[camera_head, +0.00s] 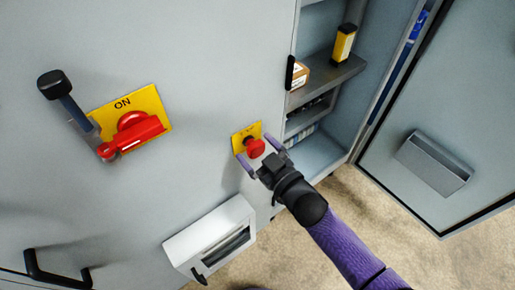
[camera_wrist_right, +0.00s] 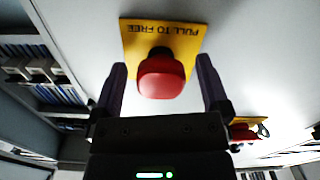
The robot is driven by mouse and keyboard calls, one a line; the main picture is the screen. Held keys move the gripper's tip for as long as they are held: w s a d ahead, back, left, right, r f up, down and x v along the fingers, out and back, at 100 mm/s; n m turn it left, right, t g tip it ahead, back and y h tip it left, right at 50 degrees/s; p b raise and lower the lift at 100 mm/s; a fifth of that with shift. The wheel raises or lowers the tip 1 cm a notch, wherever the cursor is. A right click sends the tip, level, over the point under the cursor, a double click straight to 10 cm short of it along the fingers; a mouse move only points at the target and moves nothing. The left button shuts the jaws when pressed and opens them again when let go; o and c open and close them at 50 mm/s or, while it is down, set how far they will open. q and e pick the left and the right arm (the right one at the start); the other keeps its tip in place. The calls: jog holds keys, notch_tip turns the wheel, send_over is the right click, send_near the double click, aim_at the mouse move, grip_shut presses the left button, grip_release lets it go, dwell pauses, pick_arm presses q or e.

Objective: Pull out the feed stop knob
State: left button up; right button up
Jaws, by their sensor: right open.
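The feed stop knob (camera_head: 256,148) is a red mushroom button on a small yellow plate (camera_head: 240,138) on the grey cabinet front. In the right wrist view the red knob (camera_wrist_right: 161,76) sits in front of the yellow plate (camera_wrist_right: 190,42), which reads "PULL TO FREE". My right gripper (camera_head: 259,152) is open, with one purple finger on each side of the knob. In the right wrist view the fingers of my right gripper (camera_wrist_right: 161,88) show gaps to the knob on both sides. My left gripper is not in view.
A red rotary switch (camera_head: 133,132) on a yellow "ON" plate and a black-knobbed lever (camera_head: 55,85) are at left. A white box (camera_head: 210,238) juts out below. Open shelves (camera_head: 325,75) and an open door (camera_head: 450,120) are at right.

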jog(key=p+v, duration=0.2)
jog(key=v, duration=0.8)
jog(key=s+d+f+m+g+h, duration=0.2)
jog(key=s+d+f+h, duration=0.15)
jog(key=f, duration=0.55)
jog(key=s+d+f+m+g+h, duration=0.2)
jog(key=d+f+h, duration=0.2)
jog(key=f, duration=0.4)
jog(key=s+d+f+m+g+h, duration=0.1)
jog(key=s+f+g, duration=0.4)
jog(key=s, duration=0.7)
jog(key=s+d+f+m+g+h, duration=0.1)
jog(key=s+f+g, duration=0.4)
jog(key=s, duration=0.8)
notch_tip(320, 180, down, 3)
jog(key=shift+s+d+r+m+h, duration=0.1)
jog(key=shift+s+d+m+h, duration=0.25)
jog(key=shift+d+h, duration=0.5)
jog(key=shift+d, duration=0.15)
